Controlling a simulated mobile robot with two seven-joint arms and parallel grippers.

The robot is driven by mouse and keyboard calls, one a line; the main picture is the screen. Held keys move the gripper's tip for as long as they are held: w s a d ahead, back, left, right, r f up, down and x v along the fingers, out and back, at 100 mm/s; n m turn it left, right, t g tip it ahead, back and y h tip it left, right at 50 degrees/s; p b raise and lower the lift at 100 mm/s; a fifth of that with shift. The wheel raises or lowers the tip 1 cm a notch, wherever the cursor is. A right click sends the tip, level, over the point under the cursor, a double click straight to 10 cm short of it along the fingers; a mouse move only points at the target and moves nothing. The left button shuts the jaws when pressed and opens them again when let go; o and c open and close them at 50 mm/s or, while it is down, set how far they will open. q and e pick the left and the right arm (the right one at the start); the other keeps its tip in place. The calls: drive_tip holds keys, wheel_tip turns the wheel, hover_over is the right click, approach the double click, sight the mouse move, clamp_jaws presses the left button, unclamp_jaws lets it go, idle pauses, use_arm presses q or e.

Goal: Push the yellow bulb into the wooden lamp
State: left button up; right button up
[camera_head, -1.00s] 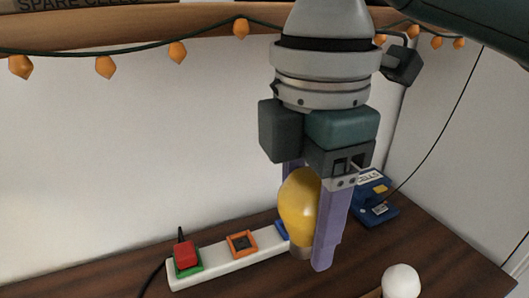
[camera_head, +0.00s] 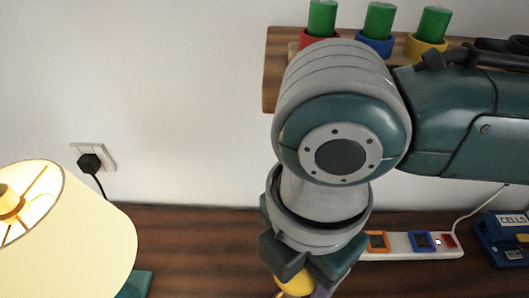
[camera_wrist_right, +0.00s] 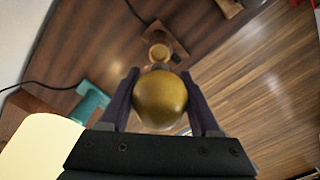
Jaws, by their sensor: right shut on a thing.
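My right gripper (camera_wrist_right: 160,78) is shut on the yellow bulb (camera_wrist_right: 160,105), with one purple finger on each side of it. In the head view only the top of the bulb (camera_head: 295,284) shows at the bottom edge, below my right wrist. In the right wrist view, what looks like the wooden lamp, a square brown base (camera_wrist_right: 178,52) with a round pale socket (camera_wrist_right: 159,52), lies just beyond the bulb's narrow end. I cannot tell whether bulb and socket touch. The head view does not show this wooden piece. My left gripper is not in view.
A cream lampshade (camera_head: 70,235) stands at the left, with a teal base (camera_wrist_right: 90,102). A white power strip (camera_head: 410,247) and a blue CELLS box (camera_head: 503,240) are at the right. A shelf with green cylinders (camera_head: 379,20) in coloured rings is above.

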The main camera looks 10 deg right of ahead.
drive_tip(key=shift+r+p, duration=0.1)
drive_tip(key=shift+p, duration=0.3)
drive_tip(key=shift+f+b, duration=2.1)
drive_tip(key=shift+f, duration=0.9)
drive_tip(key=shift+p, duration=0.6)
drive_tip(key=shift+f+b, duration=1.05)
drive_tip(key=shift+f, duration=0.35)
drive_tip(key=shift+f+p, duration=0.25)
drive_tip(key=shift+p, duration=0.05)
idle(0.5)
